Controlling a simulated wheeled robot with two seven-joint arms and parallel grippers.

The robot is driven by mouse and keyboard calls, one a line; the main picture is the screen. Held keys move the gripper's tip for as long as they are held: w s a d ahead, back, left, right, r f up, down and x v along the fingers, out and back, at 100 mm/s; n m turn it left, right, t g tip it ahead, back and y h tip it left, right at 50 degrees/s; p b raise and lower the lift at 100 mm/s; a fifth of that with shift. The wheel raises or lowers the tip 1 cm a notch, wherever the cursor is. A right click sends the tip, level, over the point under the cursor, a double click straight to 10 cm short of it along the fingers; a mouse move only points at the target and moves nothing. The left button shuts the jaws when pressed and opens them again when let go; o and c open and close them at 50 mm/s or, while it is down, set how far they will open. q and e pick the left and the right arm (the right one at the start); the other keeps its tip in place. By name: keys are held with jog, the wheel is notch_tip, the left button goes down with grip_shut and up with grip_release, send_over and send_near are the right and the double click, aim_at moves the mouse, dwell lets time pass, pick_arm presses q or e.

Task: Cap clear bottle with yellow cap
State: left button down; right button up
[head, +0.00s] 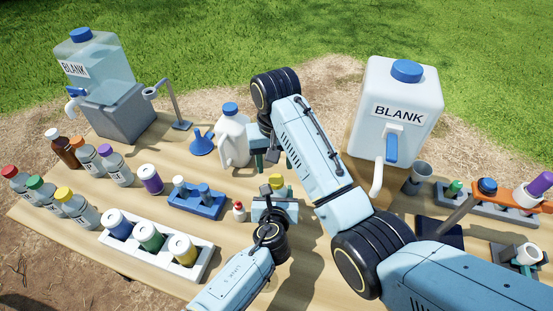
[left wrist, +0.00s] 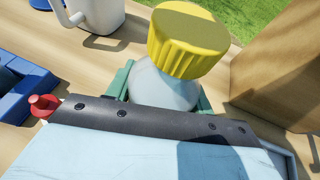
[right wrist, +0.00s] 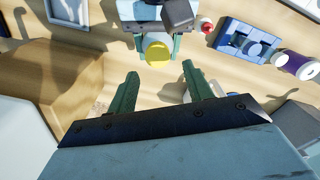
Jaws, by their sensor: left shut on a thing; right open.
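A clear bottle (left wrist: 160,86) stands between the green fingers of my left gripper (left wrist: 162,92), which is shut on it. A ribbed yellow cap (left wrist: 186,40) sits over the bottle's mouth; I cannot tell how firmly it is seated. In the head view the cap (head: 278,181) shows just beyond my left gripper (head: 275,194), and the bottle is mostly hidden. My right gripper (right wrist: 160,78) is open and empty, its fingers pointing toward the cap (right wrist: 158,48) but apart from it.
Several capped sample bottles (head: 75,205) stand at the left, one with a yellow cap. A white rack (head: 200,262) of jars and a blue rack (head: 197,205) are near the left arm. A white jug (head: 232,138) and a large BLANK container (head: 398,100) stand behind.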

aim_at(276, 179)
jog(key=r+n, duration=0.1)
jog(key=n, duration=0.2)
jog(key=shift+w+d+r+n, duration=0.1)
jog(key=shift+w+r+n, duration=0.05)
jog(key=shift+r+n, duration=0.2)
jog(key=n, duration=0.2)
jog(key=r+n, duration=0.1)
jog(key=n, duration=0.1)
jog(key=shift+s, duration=0.25)
jog(key=shift+f, duration=0.1)
jog(key=shift+f, duration=3.95)
jog(key=shift+c, duration=0.4)
jog(key=c, duration=0.9)
jog(key=shift+m, duration=0.85)
jog(key=o, duration=1)
jog(key=shift+o, duration=0.2)
